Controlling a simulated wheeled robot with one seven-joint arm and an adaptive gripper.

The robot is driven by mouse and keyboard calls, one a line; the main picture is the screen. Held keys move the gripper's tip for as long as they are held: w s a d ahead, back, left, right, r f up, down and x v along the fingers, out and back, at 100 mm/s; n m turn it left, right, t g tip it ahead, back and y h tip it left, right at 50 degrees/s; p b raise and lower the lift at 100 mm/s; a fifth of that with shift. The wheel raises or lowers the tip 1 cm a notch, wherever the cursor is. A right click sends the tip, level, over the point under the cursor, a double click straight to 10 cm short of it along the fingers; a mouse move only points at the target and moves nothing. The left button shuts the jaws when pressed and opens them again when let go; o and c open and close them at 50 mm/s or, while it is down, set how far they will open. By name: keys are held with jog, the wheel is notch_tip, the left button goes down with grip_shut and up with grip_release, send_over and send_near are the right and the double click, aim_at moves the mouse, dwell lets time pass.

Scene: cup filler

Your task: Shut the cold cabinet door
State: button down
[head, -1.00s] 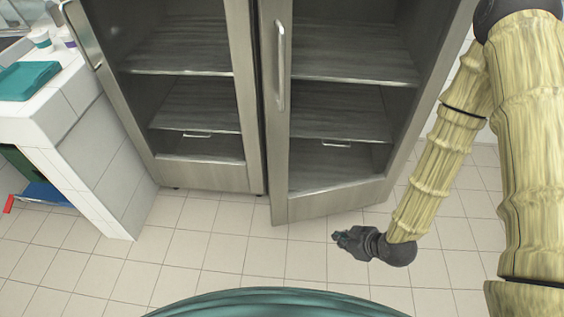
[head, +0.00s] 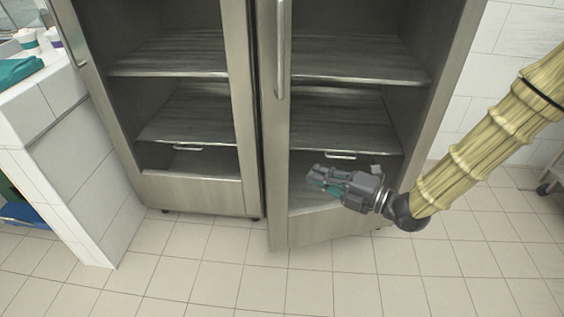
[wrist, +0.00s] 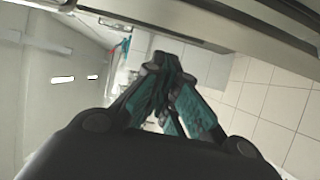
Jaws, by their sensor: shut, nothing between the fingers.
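The cold cabinet (head: 190,195) stands ahead with two glass doors in steel frames. Its right door (head: 310,233) is slightly ajar, with the handle side (head: 270,180) standing forward of the left door. A vertical handle (head: 280,60) is on that side. My gripper (head: 312,178) is in front of the right door's lower glass, pointing left, with shut, empty fingers. In the wrist view the fingers (wrist: 168,68) meet at their tips. A steel edge crosses the top of that view. I cannot tell whether the gripper touches the door.
A white tiled counter (head: 70,150) stands at the left, with cups (head: 27,38) and a teal cloth or tray (head: 18,70) on top. The tiled floor (head: 200,270) before the cabinet is clear. A wheeled stand's foot (head: 550,180) shows at the right edge.

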aim_at(280, 151)
jog(key=shift+w+d+b+x, duration=0.2)
jog(key=shift+w+b+x, duration=0.2)
jog(key=shift+x, duration=1.75)
jog(key=shift+w+d+b+x, duration=0.2)
jog(key=shift+w+b+x, duration=0.2)
jog(key=shift+x, duration=1.75)
jog(key=shift+w+d+b+x, duration=0.2)
jog(key=shift+w+b+x, duration=0.2)
jog(key=shift+x, duration=1.75)
jog(key=shift+r, duration=0.15)
